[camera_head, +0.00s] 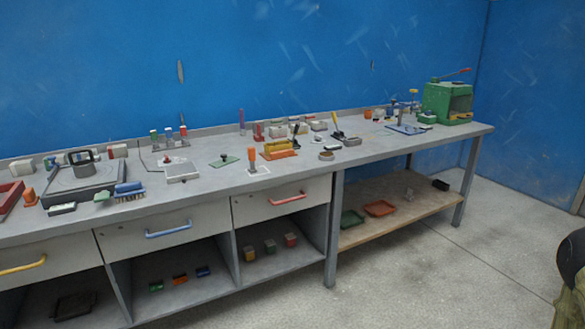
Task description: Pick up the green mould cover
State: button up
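A thin green plate with a small dark knob, which looks like the green mould cover (232,160), lies flat on the grey workbench (330,168), left of the middle of the picture. It lies between a pale grey flat box (184,173) with a small red part on top and an orange-handled tool (253,159) standing on a white square. Nothing covers it. My gripper is not recognisable in this view. A dark rounded shape cut off at the right edge may be part of my own body; I cannot tell.
A yellow-and-orange block tool (279,149) stands right of the orange-handled tool. A green press (447,103) stands at the bench's far right end. A dark plate device (82,184) and a blue brush (129,190) are at left. The floor (440,262) before the bench is clear.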

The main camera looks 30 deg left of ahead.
aim_at(225, 160)
jog(key=u, duration=0.35)
jog(key=k, duration=0.1)
jog(key=z, duration=0.45)
jog(key=i, duration=1.55)
jog(key=u, duration=1.6)
jog(key=i, duration=0.9)
jog(key=u, duration=0.85)
